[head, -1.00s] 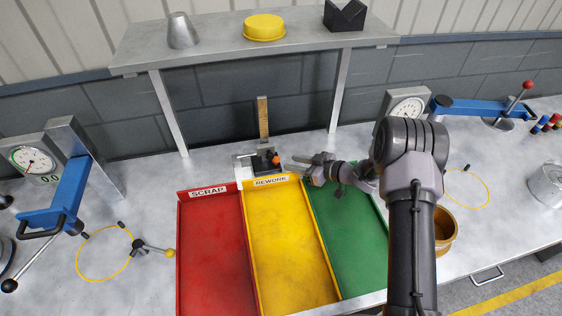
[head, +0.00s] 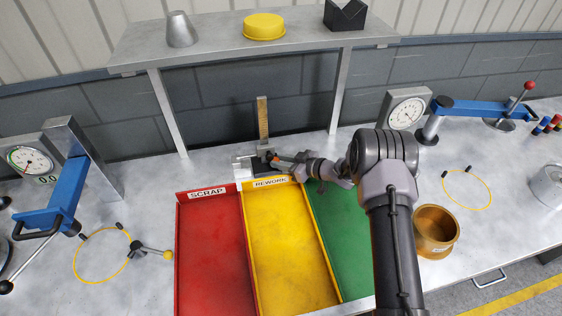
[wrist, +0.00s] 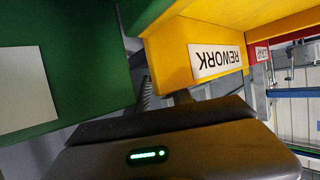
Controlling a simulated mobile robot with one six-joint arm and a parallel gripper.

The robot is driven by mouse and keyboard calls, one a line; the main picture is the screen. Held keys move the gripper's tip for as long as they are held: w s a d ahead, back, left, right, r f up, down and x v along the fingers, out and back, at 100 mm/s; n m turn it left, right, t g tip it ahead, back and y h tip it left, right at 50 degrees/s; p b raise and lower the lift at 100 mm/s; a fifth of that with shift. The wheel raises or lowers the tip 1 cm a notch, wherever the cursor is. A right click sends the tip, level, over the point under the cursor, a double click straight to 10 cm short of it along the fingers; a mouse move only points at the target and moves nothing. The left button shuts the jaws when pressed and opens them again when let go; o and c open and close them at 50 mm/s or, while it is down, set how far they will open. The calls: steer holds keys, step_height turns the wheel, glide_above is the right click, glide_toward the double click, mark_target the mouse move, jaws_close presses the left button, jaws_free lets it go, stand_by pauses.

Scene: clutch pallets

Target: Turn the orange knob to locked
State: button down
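The orange knob (head: 273,156) sits on a small dark fixture with a light metal base (head: 243,168), behind the yellow REWORK tray. Only a small bit of the knob shows in the head view. My gripper (head: 278,163) reaches in from the right, its tips right at the knob. I cannot tell whether they touch it or lie around it. In the wrist view the gripper's body fills the lower part, its fingers (wrist: 163,96) are partly seen, and the knob is not visible.
The red SCRAP tray (head: 207,255), the yellow REWORK tray (head: 290,250) and a green tray (head: 340,245) lie in front. An upright scale (head: 262,118) stands behind the fixture. A shelf (head: 215,50) spans above. A brass pot (head: 435,232) stands right of my arm.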

steer(key=m+t, duration=0.1)
steer(key=m+h+b, duration=0.1)
steer(key=m+t+h, duration=0.1)
steer(key=shift+s+a+f+t+b, duration=0.15)
steer(key=shift+s+a+t+b, duration=0.1)
steer(key=shift+t+b, duration=0.05)
steer(key=m+t+h+b, duration=0.1)
steer(key=b, duration=0.1)
steer(key=m+h+b, duration=0.1)
steer(key=h, duration=0.1)
steer(key=shift+s+a+f+m+t+b, duration=0.2)
steer(key=shift+a+m+t+b, duration=0.1)
steer(key=shift+t+b, duration=0.1)
steer(key=m+h+b, duration=0.1)
steer(key=b, duration=0.1)
steer(key=m+t+h+b, duration=0.1)
steer(key=b, duration=0.1)
steer(key=shift+s+a+m+h, duration=0.15)
steer(key=shift+a+m+h, duration=0.1)
steer(key=shift+m+h, duration=0.05)
steer(key=shift+a+r+m+t+h+b, duration=0.1)
steer(key=shift+r+m+t+h+b, duration=0.15)
steer(key=shift+m+h+b, duration=0.65)
steer(key=shift+a+r+m+t+h+b, duration=0.1)
steer(key=shift+m+t+h+b, duration=0.15)
steer(key=shift+m+h+b, duration=0.65)
steer(key=shift+r, duration=0.1)
steer(key=c, duration=1.5)
jaws_free()
steer(key=shift+o, duration=0.2)
